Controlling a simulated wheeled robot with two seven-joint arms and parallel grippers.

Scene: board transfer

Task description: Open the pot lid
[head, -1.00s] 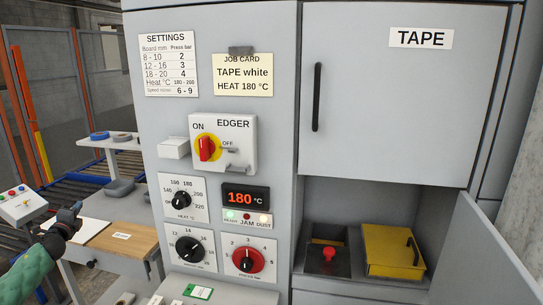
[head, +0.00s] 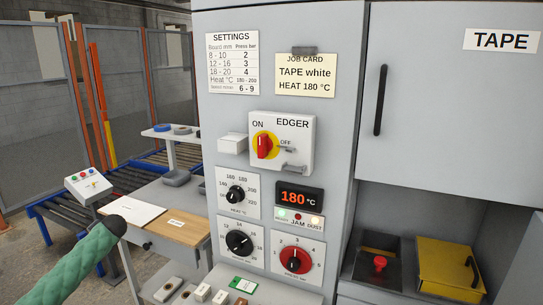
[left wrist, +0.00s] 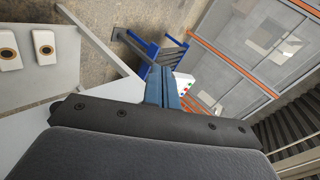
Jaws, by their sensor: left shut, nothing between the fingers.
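A yellow cover with a black handle (head: 450,268) sits at the right of the open bay below the TAPE door, and it looks closed. Beside it is a dark box with a red knob (head: 380,264). I take the yellow cover to be the pot lid, but no label shows on it. My left gripper (left wrist: 162,72) shows its two blue fingers shut together and empty in the left wrist view. In the head view my green left arm ends in a dark wrist at the lower left, well away from the bay. My right gripper is not in view.
The machine's control panel (head: 276,95) carries an EDGER switch (head: 281,143) and several dials. A low door (head: 522,270) stands open at the bay's right edge. A table with a wooden board (head: 175,228) and a roller conveyor (head: 70,215) are at the left.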

